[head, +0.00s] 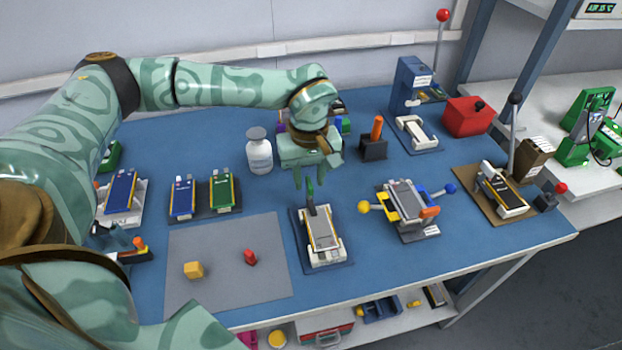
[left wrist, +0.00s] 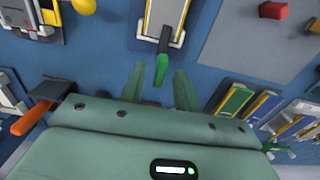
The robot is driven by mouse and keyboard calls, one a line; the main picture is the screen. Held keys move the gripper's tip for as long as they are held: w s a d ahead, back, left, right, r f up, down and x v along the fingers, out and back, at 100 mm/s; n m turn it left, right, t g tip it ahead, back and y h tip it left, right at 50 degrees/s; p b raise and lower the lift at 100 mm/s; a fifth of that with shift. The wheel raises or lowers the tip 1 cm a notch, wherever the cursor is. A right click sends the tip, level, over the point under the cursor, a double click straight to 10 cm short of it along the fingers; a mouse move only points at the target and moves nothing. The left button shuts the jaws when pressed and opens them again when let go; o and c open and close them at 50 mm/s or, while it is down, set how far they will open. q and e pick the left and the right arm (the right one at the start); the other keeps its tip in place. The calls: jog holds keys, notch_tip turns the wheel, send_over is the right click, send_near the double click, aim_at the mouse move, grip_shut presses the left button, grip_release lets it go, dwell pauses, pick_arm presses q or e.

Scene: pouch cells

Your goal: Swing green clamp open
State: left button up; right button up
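The green clamp (head: 310,190) is a small lever with a green handle, standing up at the back end of a fixture (head: 323,240) that holds a grey pouch cell. In the left wrist view the green clamp handle (left wrist: 162,62) points toward my gripper, with its tip between the fingertips in the picture. My left gripper (head: 311,178) is open and empty, just behind and above the handle. Its two fingers (left wrist: 160,80) stand apart on either side of the handle, and no contact shows. My right gripper is in neither view.
A fixture with yellow and blue knobs (head: 407,212) stands to the right. A white bottle (head: 259,152) and an orange-handled block (head: 374,141) stand near the gripper. Blue and green cells lie left. A grey mat (head: 225,275) holds a yellow block (head: 193,270) and a red piece (head: 250,257).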

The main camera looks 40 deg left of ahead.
pick_arm(q)
jog(key=shift+f, duration=0.2)
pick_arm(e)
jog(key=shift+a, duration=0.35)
pick_arm(q)
jog(key=shift+c, duration=0.3)
grip_shut()
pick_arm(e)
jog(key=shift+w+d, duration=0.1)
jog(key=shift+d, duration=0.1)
